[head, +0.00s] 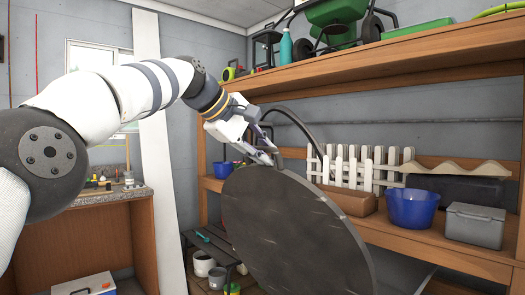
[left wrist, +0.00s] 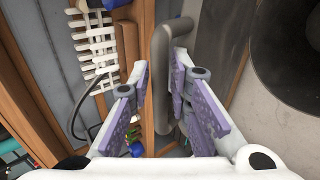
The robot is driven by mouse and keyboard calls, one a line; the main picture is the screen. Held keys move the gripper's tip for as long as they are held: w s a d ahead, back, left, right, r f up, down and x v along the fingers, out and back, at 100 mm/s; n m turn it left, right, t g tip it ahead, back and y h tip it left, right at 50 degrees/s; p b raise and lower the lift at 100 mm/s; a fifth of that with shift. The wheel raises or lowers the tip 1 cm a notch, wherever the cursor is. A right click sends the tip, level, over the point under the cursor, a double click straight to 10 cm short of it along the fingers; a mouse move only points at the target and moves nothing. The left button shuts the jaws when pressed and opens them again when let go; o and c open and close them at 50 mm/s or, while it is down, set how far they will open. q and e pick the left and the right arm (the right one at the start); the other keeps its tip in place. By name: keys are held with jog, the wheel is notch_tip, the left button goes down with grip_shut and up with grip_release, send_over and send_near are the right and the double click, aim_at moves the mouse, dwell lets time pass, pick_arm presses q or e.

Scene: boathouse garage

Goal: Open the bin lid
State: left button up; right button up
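The bin lid (head: 295,235) is a large dark grey disc, tilted steeply up in the lower middle of the head view. My left gripper (head: 268,155) is at its upper rim. The body of the bin is hidden in the head view. My right gripper is in neither view.
A wooden workbench behind the lid holds a blue bowl (head: 411,207), a grey box (head: 475,225) and a white picket fence piece (head: 360,165). A shelf (head: 390,70) hangs above. A low dark bench (head: 208,243) stands left of the lid.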

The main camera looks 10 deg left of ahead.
pick_arm(q)
jog(key=shift+a, duration=0.1)
jog(key=shift+s+a+r, duration=0.15)
jog(key=shift+s+r, duration=0.05)
jog(key=shift+r, duration=0.1)
jog(key=v, duration=1.1)
jog(key=shift+s, duration=0.1)
